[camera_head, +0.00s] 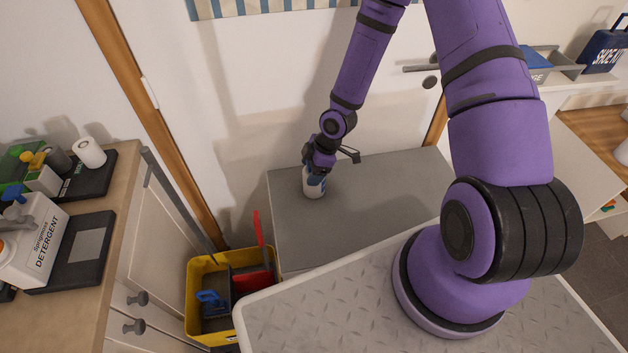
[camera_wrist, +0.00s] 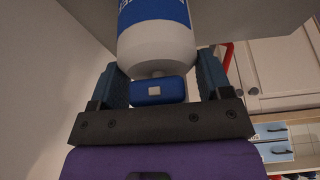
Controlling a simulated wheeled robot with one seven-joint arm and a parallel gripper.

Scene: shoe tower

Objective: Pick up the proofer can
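The proofer can (camera_head: 314,188) is white with a blue label. It stands on the grey surface near the wall, below my gripper (camera_head: 316,168). In the wrist view the can's white body (camera_wrist: 156,48) and blue cap (camera_wrist: 158,90) show between the two fingers of my gripper (camera_wrist: 160,78). The fingers are well apart, one on each side of the can's top end, with the cap between them. Narrow gaps show beside the cap. Whether the finger pads touch the can is hidden.
The grey bench (camera_head: 390,190) around the can is clear. A yellow bin (camera_head: 196,300) with red and blue tools stands at its left. A wooden counter (camera_head: 95,300) further left holds a detergent bottle (camera_head: 30,240) and black trays. A wall (camera_head: 270,100) rises behind.

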